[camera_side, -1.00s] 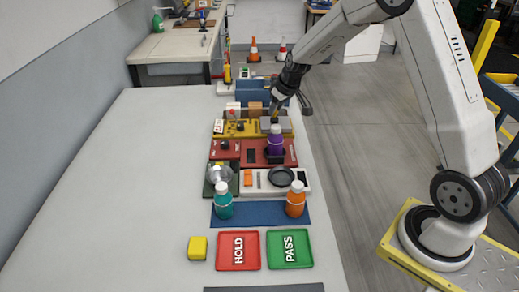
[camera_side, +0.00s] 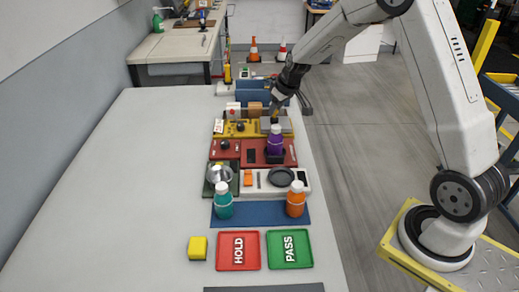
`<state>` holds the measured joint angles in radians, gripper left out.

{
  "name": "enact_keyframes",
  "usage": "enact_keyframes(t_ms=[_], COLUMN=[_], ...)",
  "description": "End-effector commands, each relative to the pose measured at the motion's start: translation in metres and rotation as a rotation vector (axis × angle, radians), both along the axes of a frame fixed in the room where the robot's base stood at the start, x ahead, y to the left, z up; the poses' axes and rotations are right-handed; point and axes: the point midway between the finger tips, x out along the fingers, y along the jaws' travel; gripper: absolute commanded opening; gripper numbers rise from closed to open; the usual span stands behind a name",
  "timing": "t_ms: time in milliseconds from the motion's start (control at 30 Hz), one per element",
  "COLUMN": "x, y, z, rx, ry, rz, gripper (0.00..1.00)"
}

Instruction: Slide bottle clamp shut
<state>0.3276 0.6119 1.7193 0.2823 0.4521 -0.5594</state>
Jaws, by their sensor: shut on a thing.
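A purple bottle (camera_side: 275,140) stands upright in a dark holder (camera_side: 275,157) on the red panel. The holder may be the bottle clamp; its moving part is too small to make out. My gripper (camera_side: 275,113) is just beyond the bottle, low over the grey block (camera_side: 284,126) at the right of the yellow panel. Its fingers are shut on a small part there, which is mostly hidden and cannot be told apart.
A teal bottle (camera_side: 223,202) and an orange bottle (camera_side: 296,201) stand on a blue mat (camera_side: 258,215). A red HOLD tray (camera_side: 226,262), a green PASS tray (camera_side: 279,262) and a yellow block (camera_side: 197,248) lie nearest the camera. The table's left side is clear.

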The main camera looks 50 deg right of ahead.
Motion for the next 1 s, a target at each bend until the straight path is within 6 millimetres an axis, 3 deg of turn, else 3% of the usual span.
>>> enact_keyframes(t_ms=[433,1000], x=[-0.001,-0.022], y=[0.0,0.023], z=[0.0,0.0], rx=[-0.001,0.003], ry=[-0.001,0.002], rz=[0.0,0.001], gripper=[0.0,0.0])
